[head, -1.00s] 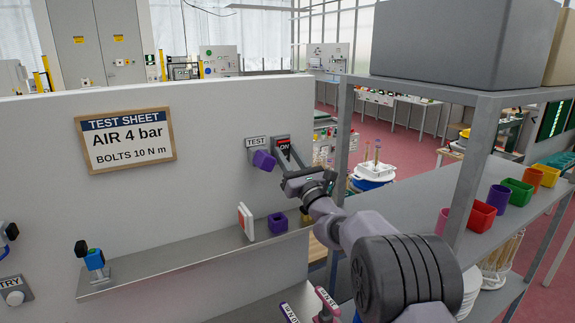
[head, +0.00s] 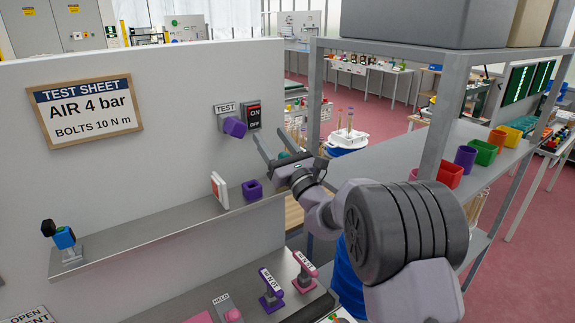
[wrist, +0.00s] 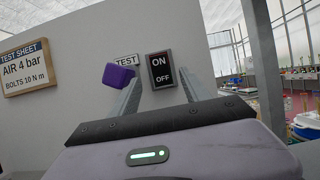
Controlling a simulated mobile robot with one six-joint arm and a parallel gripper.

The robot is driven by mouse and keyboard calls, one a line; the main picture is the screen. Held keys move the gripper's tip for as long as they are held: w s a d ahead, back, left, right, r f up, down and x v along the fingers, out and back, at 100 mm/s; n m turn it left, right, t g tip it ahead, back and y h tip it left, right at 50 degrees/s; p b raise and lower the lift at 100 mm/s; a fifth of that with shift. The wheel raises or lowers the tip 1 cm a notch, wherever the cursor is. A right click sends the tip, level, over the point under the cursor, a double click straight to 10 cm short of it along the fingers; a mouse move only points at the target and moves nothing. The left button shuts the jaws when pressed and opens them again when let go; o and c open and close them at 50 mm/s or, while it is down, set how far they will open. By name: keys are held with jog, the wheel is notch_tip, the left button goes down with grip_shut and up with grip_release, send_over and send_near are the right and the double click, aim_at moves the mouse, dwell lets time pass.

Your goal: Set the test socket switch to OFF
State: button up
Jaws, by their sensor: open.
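The switch (head: 254,116) is a dark rocker plate on the grey panel, with ON above OFF and a thin red strip at its top. In the wrist view the switch (wrist: 161,70) shows both words, between my fingertips. I cannot tell for sure which half is pressed in. The purple test socket (head: 234,127) sticks out left of it, under the TEST label (head: 226,107). My gripper (head: 268,133) is open and empty, its fingers pointing at the panel just below and in front of the switch, seemingly apart from it.
A narrow shelf (head: 150,232) below carries a purple block (head: 252,190), a red-and-white piece (head: 219,190) and a blue valve (head: 63,238). A grey shelf rack post (head: 437,125) stands to the right, near my arm. Pink and purple handles stand on the lower bench.

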jog(key=b+v, duration=0.1)
jog(key=v, duration=0.9)
jog(key=s+a+f+n+g+y+b, duration=0.1)
jog(key=s+a+f+n+g+b, duration=0.15)
jog(key=s+n+g, duration=0.4)
jog(key=s+a+f+n+g+y+b, duration=0.1)
jog(key=s+a+f+n+g+b, duration=0.2)
jog(key=s, duration=0.6)
jog(key=s+a+f+n+g+y+b, duration=0.1)
jog(key=s+a+n+g+b, duration=0.1)
jog(key=s+a+n+g, duration=0.4)
jog(key=s+d+f+n+h+b, duration=0.4)
jog(key=s+d+f+n+h, duration=0.3)
jog(key=s+f, duration=0.5)
jog(key=s+d+f+n+t+h+b, duration=0.1)
jog(key=s+d+f+h, duration=0.1)
jog(key=d, duration=0.5)
jog(key=s+d+f+n+t+h+b, duration=0.1)
jog(key=s+d+f+h, duration=0.1)
jog(key=d, duration=0.4)
jog(key=f+h, duration=0.1)
jog(key=h, duration=0.1)
jog(key=shift+d+h+b, duration=0.35)
jog(key=shift+h+b, duration=0.05)
